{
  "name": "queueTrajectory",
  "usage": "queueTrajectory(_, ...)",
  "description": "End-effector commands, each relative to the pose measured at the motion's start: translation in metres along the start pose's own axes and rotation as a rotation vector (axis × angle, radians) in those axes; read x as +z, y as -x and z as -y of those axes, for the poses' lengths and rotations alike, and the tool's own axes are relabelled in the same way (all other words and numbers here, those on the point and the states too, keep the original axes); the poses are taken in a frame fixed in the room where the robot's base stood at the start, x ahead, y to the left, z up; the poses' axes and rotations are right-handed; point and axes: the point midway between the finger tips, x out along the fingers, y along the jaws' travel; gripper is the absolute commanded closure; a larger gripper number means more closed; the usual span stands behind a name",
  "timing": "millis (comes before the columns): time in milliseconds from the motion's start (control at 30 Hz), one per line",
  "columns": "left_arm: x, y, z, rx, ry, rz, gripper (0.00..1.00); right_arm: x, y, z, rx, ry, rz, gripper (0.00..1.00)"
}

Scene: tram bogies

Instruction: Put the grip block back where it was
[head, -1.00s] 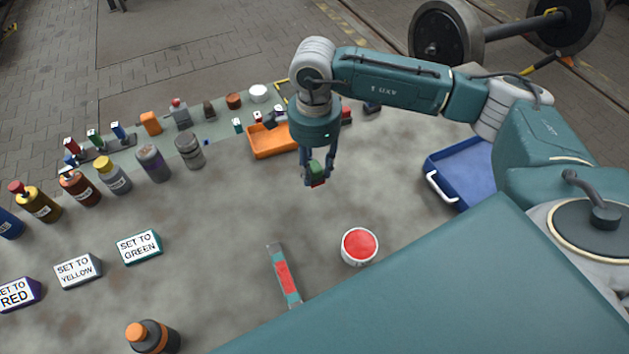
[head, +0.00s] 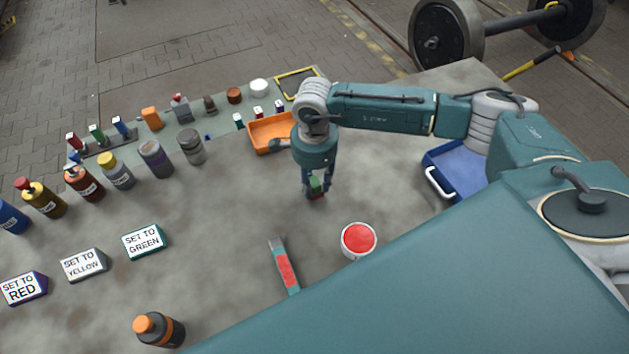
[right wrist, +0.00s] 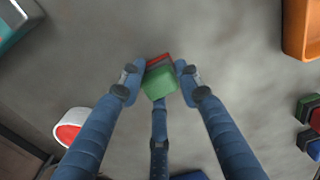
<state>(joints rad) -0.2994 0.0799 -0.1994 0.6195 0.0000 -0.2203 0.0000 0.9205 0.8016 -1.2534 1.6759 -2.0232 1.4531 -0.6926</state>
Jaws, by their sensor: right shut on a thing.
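The grip block (head: 315,184) is small, green with a red part. My right gripper (head: 316,190) is shut on it and holds it over the bare middle of the workbench (head: 220,235). In the right wrist view the block (right wrist: 159,82) sits between the fingertips, green part nearer the camera and red part beyond. I cannot tell how high it is above the bench. My left gripper is not in view.
An orange tray (head: 257,147) stands behind the gripper, a blue tray (head: 437,184) to its right. A red-topped tub (head: 358,240) and a red-and-teal tool (head: 283,265) lie in front. Several bottles and label blocks (head: 144,241) line the left. Small coloured blocks stand on a rack (head: 100,143).

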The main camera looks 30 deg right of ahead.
Motion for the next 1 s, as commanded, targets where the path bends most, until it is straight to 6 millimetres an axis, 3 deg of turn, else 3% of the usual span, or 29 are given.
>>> queueTrajectory(33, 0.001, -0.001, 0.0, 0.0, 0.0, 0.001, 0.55, 0.0, 0.0, 0.0, 0.0, 0.0, 0.0, 0.61)
queueTrajectory(100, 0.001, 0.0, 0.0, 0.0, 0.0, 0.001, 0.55, 0.0, 0.0, 0.0, 0.0, 0.0, 0.0, 0.48)
queueTrajectory(533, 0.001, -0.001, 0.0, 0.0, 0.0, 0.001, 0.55, 0.0, 0.008, 0.001, -0.003, 0.0, 0.001, 0.48)
queueTrajectory(1000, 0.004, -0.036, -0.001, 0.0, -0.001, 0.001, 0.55, 0.0, 0.1, 0.001, -0.005, 0.0, 0.001, 0.48)
